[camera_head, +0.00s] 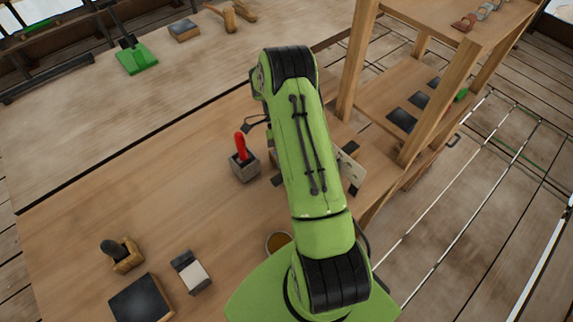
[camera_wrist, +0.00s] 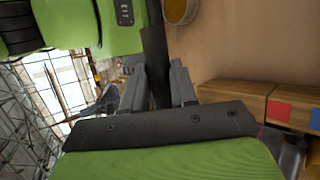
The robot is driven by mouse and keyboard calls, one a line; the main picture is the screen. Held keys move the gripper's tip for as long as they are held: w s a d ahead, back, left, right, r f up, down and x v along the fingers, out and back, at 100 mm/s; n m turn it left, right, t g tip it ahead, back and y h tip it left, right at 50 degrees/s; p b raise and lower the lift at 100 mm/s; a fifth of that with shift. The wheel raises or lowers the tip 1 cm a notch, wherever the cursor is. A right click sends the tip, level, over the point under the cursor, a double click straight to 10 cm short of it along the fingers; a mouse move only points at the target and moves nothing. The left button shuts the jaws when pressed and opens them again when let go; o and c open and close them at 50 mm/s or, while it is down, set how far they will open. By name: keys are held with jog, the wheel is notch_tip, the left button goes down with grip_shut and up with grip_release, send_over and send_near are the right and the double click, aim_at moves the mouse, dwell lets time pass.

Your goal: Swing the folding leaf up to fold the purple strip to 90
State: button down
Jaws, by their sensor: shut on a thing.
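My gripper (camera_wrist: 158,88) shows in the wrist view, its two grey fingers on either side of a dark upright bar (camera_wrist: 154,45). It is shut on this bar, which may be the handle of the folding leaf; I cannot tell for sure. In the head view my green arm hides the gripper and most of the bending device. A pale metal plate with holes (camera_head: 352,172) shows just right of the arm, tilted, and may be part of that device. I cannot make out the purple strip or the leaf's angle in either view.
A red-handled tool in a grey block (camera_head: 245,163) stands left of the arm. A round cup (camera_head: 279,243) is near my base. A dark pad (camera_head: 141,299) and small blocks lie at front left. A wooden shelf frame (camera_head: 356,60) stands at right. The bench's left middle is clear.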

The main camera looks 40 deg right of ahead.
jog(key=shift+s+f, duration=0.1)
jog(key=shift+f, duration=0.2)
jog(key=c, duration=0.9)
grip_release()
jog(key=shift+r, duration=0.1)
jog(key=v, duration=0.7)
jog(key=shift+r+p, duration=0.2)
jog(key=shift+p, duration=0.2)
jog(key=shift+c, duration=0.4)
